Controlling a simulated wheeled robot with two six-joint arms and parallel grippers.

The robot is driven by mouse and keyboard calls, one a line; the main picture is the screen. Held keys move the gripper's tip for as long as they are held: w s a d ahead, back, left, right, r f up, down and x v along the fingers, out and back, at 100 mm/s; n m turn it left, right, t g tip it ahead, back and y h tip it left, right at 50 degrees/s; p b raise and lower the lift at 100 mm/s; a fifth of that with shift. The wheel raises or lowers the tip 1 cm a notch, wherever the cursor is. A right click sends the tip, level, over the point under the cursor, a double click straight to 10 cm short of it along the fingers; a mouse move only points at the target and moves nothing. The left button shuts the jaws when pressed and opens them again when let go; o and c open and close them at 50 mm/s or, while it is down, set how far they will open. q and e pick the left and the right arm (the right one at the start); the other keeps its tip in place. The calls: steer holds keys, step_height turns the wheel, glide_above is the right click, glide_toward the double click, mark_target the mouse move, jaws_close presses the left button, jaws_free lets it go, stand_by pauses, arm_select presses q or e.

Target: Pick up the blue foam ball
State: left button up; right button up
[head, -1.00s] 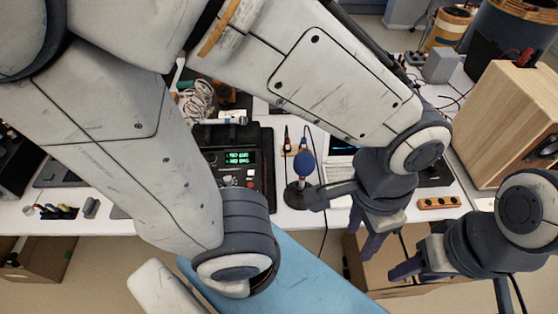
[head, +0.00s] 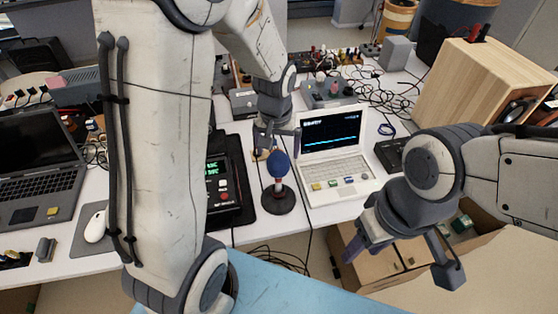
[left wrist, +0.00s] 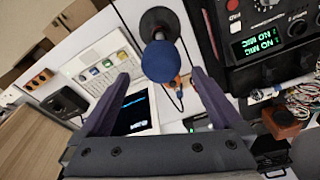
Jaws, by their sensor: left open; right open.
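The blue foam ball (head: 278,164) sits on top of a short mic stand with a round black base (head: 272,202), upright on the white table. My left gripper (head: 280,143) is open just behind the ball in the head view, with nothing held. In the left wrist view, the ball (left wrist: 161,61) shows between the two open finger tips (left wrist: 159,75), beyond them. I cannot tell the exact gap. My right gripper (head: 400,262) is open and empty in front of the table's edge, over the cardboard box.
A white laptop (head: 340,185) stands right of the ball, and a black device with a green display (head: 222,180) stands left. A wooden speaker (head: 485,85) is at the right. Cables and small grey boxes lie behind. A cardboard box (head: 410,265) is below the table edge.

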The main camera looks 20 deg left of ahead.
mark_target(278, 157)
arm_select(q)
steer(key=f, duration=0.2)
steer(key=w+f, duration=0.1)
steer(key=f, duration=0.2)
steer(key=f+p, duration=0.1)
steer(key=f, duration=0.1)
steer(key=shift+w+a+f, duration=0.2)
steer(key=shift+w, duration=0.1)
steer(key=c, duration=1.2)
